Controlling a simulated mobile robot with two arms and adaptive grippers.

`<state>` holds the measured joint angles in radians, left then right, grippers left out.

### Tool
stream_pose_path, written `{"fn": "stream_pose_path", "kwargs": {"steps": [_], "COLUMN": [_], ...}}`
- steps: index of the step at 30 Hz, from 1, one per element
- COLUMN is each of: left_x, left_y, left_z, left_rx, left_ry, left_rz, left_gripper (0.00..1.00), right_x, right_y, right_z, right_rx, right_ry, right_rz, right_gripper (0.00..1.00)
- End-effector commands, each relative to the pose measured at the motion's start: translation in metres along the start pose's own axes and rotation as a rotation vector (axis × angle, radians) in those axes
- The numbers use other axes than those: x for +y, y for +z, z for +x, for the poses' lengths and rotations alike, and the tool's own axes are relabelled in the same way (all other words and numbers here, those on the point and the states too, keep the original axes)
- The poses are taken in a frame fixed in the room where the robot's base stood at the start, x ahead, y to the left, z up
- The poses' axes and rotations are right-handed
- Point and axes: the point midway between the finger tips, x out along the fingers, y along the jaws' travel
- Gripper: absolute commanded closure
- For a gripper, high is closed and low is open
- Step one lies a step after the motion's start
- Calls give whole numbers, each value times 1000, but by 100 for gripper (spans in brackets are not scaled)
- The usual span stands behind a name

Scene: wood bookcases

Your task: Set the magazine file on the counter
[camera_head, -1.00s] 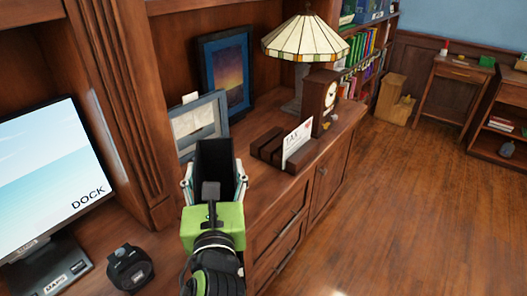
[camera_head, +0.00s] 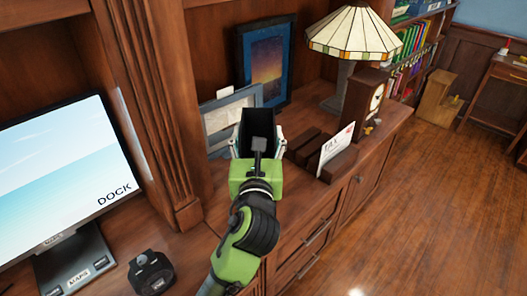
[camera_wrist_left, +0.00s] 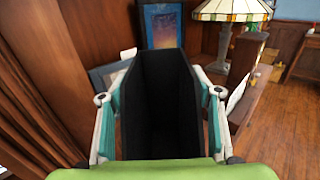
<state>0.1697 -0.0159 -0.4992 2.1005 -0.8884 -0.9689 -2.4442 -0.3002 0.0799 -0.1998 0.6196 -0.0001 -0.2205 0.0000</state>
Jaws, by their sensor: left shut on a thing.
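The magazine file (camera_head: 258,123) is a black, open-topped box, held roughly upright. My left gripper (camera_head: 257,148) is shut on it, with one finger on each side. In the left wrist view the file (camera_wrist_left: 160,100) fills the space between the fingers of the gripper (camera_wrist_left: 160,112), and I look into its empty inside. The wooden counter (camera_head: 300,187) runs along the bookcase below and around it. The file's base is hidden behind the gripper, so I cannot tell whether it touches the counter. My right gripper is not in view.
A grey picture frame (camera_head: 230,117) stands just behind the file, and a blue-framed picture (camera_head: 266,62) stands behind that. A dark letter holder (camera_head: 303,147) with a white card (camera_head: 335,147), a clock (camera_head: 362,103) and a lamp (camera_head: 357,32) stand to the right. A monitor (camera_head: 60,170) is left.

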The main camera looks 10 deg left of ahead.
Motion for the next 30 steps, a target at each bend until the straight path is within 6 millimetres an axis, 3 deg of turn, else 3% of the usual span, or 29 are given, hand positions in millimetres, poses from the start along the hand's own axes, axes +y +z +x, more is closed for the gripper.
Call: {"fn": "stream_pose_path", "kwargs": {"steps": [3, 12, 19, 24, 30], "left_x": [-2, -5, -6, -7, -6], "left_y": [-14, -55, -67, -94, -96], "left_z": [23, 56, 66, 66, 66], "left_rx": [-1, -2, -3, 1, -3], "left_ry": [1, 1, 0, -1, -1], "left_rz": [2, 0, 0, 0, -1], "left_gripper": [86, 86, 86, 86, 86], "right_x": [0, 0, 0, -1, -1], "right_y": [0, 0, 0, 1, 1], "right_z": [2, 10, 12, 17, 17], "right_rx": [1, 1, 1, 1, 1], "right_ry": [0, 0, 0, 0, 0], "right_rz": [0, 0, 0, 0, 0], "right_gripper": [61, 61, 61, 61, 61]}}
